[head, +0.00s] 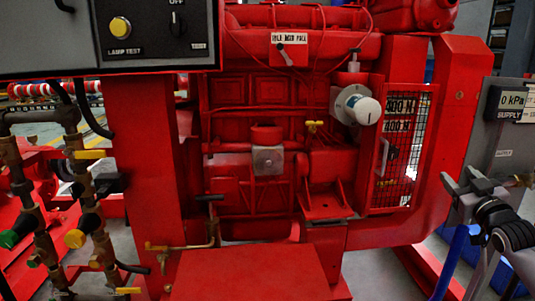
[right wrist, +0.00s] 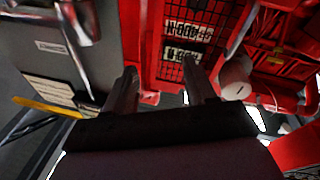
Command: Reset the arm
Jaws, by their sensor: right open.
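My right gripper (head: 462,180) is at the right edge of the head view, in front of the grey panel beside the red pumpset (head: 160,170). In the right wrist view its two fingers (right wrist: 160,75) stand apart with nothing between them. The fingers point toward the red mesh guard (head: 408,150), which carries white number labels; the guard also shows in the right wrist view (right wrist: 187,42). I cannot tell how far the fingertips are from it. My left gripper is not in view.
A grey control box (head: 150,35) with a yellow lamp-test button hangs at upper left. Pipes with valves (head: 85,190) stand at left. A white round knob (head: 358,104) juts from the engine. A grey panel with a 0 kPa display (head: 512,100) is at right.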

